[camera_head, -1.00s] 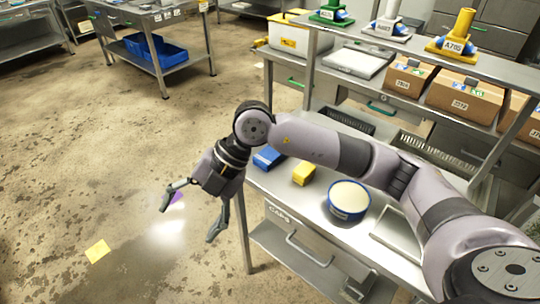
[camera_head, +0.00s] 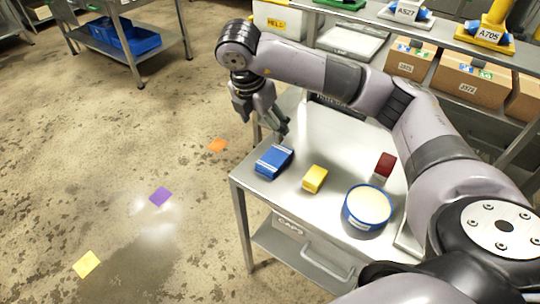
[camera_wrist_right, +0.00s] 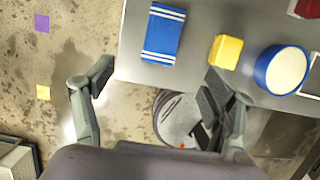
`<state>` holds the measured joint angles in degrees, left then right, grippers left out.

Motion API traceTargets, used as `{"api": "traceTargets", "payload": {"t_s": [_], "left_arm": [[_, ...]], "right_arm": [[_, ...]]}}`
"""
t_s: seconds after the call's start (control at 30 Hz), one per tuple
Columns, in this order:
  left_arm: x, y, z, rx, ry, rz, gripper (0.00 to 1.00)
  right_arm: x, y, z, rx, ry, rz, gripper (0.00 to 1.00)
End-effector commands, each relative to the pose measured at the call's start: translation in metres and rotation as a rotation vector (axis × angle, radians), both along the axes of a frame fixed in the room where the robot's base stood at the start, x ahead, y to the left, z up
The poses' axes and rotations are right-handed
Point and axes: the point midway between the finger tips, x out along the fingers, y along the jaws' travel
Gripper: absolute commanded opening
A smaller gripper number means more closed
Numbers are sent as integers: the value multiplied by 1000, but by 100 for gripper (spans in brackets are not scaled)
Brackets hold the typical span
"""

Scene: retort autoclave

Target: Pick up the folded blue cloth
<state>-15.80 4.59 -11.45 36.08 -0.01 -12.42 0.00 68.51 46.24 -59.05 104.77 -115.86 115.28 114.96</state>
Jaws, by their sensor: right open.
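My right gripper (camera_head: 264,125) is open and empty, pointing down just behind the cloth in the head view, near the table's left edge. In the right wrist view its fingers (camera_wrist_right: 158,82) are spread wide and do not touch the cloth. My left gripper is not in view.
On the metal table (camera_head: 260,195), a yellow block (camera_head: 315,178), a blue round tub (camera_head: 367,207) and a dark red block (camera_head: 386,164) stand right of the cloth. A shelf with cardboard boxes (camera_head: 411,60) rises behind. Open floor lies to the left.

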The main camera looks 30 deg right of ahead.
Motion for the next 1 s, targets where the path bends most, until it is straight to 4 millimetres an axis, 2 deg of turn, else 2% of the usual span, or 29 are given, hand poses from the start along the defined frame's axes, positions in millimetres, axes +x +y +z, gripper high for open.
{"api": "traceTargets", "payload": {"t_s": [0.03, 0.1, 0.2, 0.27, 0.37, 0.5, 0.67, 0.87, 1.0], "left_arm": [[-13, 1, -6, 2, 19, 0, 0], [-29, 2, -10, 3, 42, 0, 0], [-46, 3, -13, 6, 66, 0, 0], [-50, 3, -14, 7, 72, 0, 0], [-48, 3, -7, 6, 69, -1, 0], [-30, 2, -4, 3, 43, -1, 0], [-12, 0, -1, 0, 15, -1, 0], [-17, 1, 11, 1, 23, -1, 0], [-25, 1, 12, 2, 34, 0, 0]], "right_arm": [[0, -2, -14, 3, 7, 1, 78], [1, -5, -27, 4, 6, 1, 78], [3, -10, -47, 2, 8, 1, 78], [4, -14, -59, 2, 7, -1, 78], [6, -19, -74, 0, 6, 2, 78], [9, -23, -92, 2, 3, 2, 78], [10, -26, -100, 1, 2, 3, 78], [10, -36, -125, 1, 5, 2, 78], [12, -40, -143, 1, 3, 1, 78]]}}
